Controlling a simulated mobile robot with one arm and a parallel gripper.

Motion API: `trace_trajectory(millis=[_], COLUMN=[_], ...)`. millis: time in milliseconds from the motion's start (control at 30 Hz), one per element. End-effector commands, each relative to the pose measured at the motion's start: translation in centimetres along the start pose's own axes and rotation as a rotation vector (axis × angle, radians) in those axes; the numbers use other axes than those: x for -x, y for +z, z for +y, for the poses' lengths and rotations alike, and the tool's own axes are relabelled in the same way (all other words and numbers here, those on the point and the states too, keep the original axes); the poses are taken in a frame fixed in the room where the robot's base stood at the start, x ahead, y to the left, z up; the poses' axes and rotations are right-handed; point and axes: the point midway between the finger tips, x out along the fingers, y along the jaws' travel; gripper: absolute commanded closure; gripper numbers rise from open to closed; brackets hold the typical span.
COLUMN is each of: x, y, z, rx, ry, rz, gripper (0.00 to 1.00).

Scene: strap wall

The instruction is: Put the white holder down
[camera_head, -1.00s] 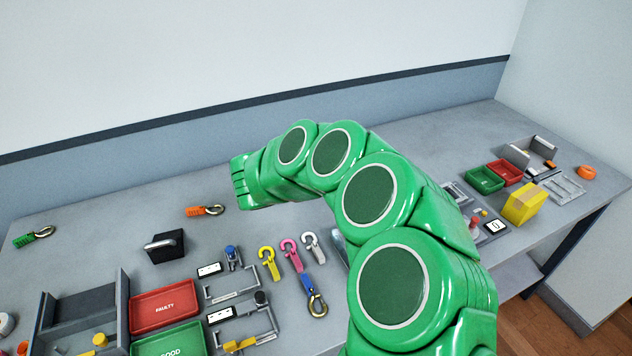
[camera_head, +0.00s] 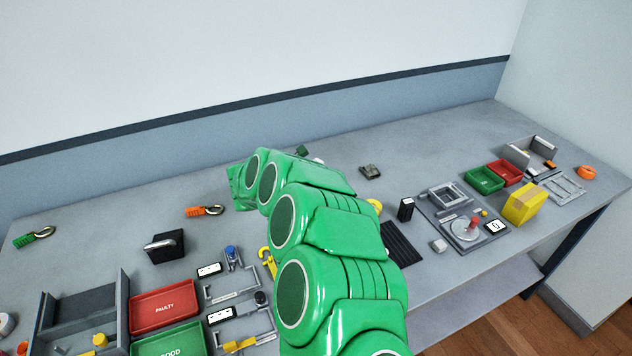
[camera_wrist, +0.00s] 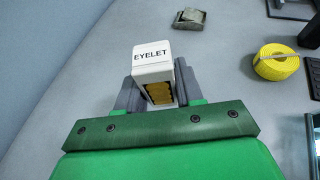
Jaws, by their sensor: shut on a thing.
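The white holder (camera_wrist: 152,60) shows in the wrist view, a box with an "EYELET" label on its top and brass-coloured pieces in its open near side. My gripper (camera_wrist: 157,92) is shut on it, one grey finger on each side. The grey table surface lies beyond the holder; I cannot tell whether the holder touches it. In the head view my green arm (camera_head: 300,240) hides the gripper and most or all of the holder.
A grey metal buckle (camera_wrist: 189,19) and a yellow strap roll (camera_wrist: 276,62) lie beyond and to the right of the holder. In the head view, a black holder (camera_head: 165,246), an orange-strapped hook (camera_head: 205,210) and a red FAULTY tray (camera_head: 165,305) stand left of my arm.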

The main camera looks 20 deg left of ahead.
Motion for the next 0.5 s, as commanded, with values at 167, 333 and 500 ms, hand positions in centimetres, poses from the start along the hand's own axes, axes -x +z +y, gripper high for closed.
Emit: trace_trajectory(millis=[167,333,500], x=[-0.5,-0.67,-1.2], y=[-0.55,-0.67,-1.03], z=[0.35,0.52,1.06], rx=[0.002,0.001,-0.001], ry=[-0.002,-0.001,0.002], rz=[0.0,0.0,-0.002], gripper=[0.98,0.98,0.98])
